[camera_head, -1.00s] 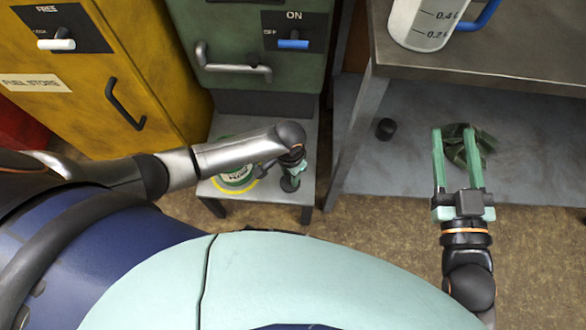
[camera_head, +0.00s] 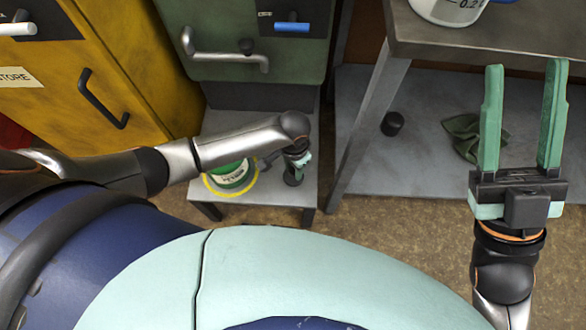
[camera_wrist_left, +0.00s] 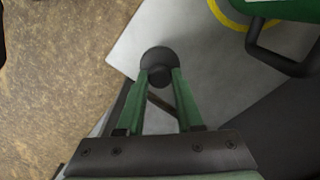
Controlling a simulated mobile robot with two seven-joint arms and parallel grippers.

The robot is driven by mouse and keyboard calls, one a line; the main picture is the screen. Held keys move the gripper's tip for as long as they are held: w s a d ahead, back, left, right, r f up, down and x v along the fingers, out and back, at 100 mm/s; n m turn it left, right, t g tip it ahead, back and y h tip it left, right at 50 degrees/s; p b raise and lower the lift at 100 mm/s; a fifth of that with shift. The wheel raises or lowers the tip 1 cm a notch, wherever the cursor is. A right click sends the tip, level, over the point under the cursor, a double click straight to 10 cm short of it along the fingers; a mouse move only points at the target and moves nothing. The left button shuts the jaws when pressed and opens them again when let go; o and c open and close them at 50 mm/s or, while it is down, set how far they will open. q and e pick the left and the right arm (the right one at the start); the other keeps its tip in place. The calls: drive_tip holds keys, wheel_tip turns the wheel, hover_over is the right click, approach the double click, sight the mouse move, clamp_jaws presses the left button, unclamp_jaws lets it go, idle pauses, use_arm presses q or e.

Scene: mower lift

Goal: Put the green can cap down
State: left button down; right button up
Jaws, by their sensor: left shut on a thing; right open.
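The green can (camera_head: 228,176) stands on a low grey stand (camera_head: 290,122), inside a yellow ring. My left gripper (camera_head: 299,161) is to the right of the can, over the same stand. It is shut on a dark round cap (camera_head: 293,178), which also shows between the fingertips in the left wrist view (camera_wrist_left: 158,60). I cannot tell whether the cap touches the stand. My right gripper (camera_head: 525,75) is open and empty at the right, raised in front of the bench. My left forearm hides part of the can.
Another black cap (camera_head: 392,123) and a crumpled green cloth (camera_head: 463,136) lie on the lower shelf (camera_head: 430,90). A measuring jug (camera_head: 447,10) stands on the bench top (camera_head: 480,42). A green cabinet (camera_head: 225,75) and a yellow cabinet (camera_head: 120,70) stand behind.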

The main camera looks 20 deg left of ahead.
use_arm(q)
drive_tip(key=f+b, duration=0.2)
drive_tip(key=b, duration=0.1)
drive_tip(key=f+b, duration=0.1)
drive_tip(key=f, duration=0.1)
drive_tip(key=shift+w, duration=0.3)
drive_tip(key=shift+a+r, duration=0.1)
drive_tip(key=shift+r, duration=0.05)
use_arm(e)
drive_tip(key=shift+m, duration=0.3)
drive_tip(key=f, duration=0.1)
drive_tip(key=a+f, duration=0.1)
drive_tip(key=f, duration=0.1)
drive_tip(key=w+f, duration=0.1)
drive_tip(key=f, duration=0.1)
drive_tip(key=shift+a, duration=0.3)
use_arm(q)
drive_tip(key=c, duration=0.6)
unclamp_jaws()
drive_tip(key=shift+f, duration=0.2)
drive_tip(key=shift+o, duration=0.2)
wheel_tip(320, 180, up, 12)
drive_tip(key=p, duration=0.5)
drive_tip(key=shift+f+p, duration=0.2)
drive_tip(key=shift+p, duration=0.2)
drive_tip(key=shift+r, duration=0.4)
use_arm(e)
wheel_tip(320, 180, up, 6)
drive_tip(key=shift+d+r+n, duration=0.25)
drive_tip(key=shift+d+n, duration=0.15)
